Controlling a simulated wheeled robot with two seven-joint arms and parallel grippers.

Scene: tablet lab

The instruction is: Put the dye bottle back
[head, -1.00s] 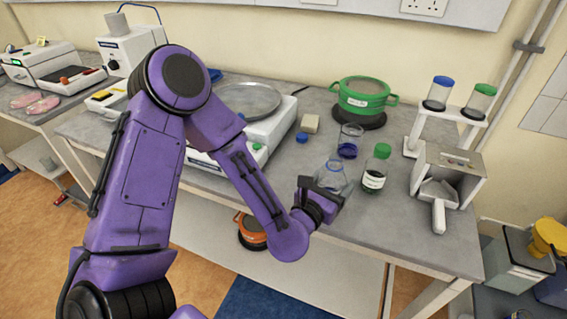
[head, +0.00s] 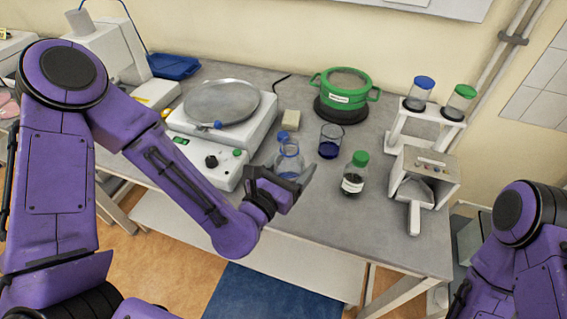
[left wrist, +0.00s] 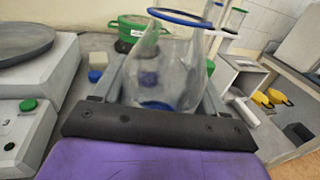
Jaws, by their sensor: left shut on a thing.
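My left gripper (head: 295,183) is shut on a clear glass bottle (head: 289,161) with a blue ring at its open neck, which I take for the dye bottle. It also fills the middle of the left wrist view (left wrist: 165,65), roughly upright, with a little blue at its bottom. I cannot tell whether its base touches the bench. A small blue cap (head: 282,136) lies just behind it in the head view. A glass beaker (head: 331,138) with dark blue liquid stands to its right. My right gripper is out of view.
A green-capped bottle (head: 354,173) stands right of the held bottle. A hotplate device (head: 214,155) with a round plate is to the left. A green pot (head: 345,92) is behind, and a white rack (head: 425,125) and scoop box (head: 424,175) are at right. The front bench strip looks clear.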

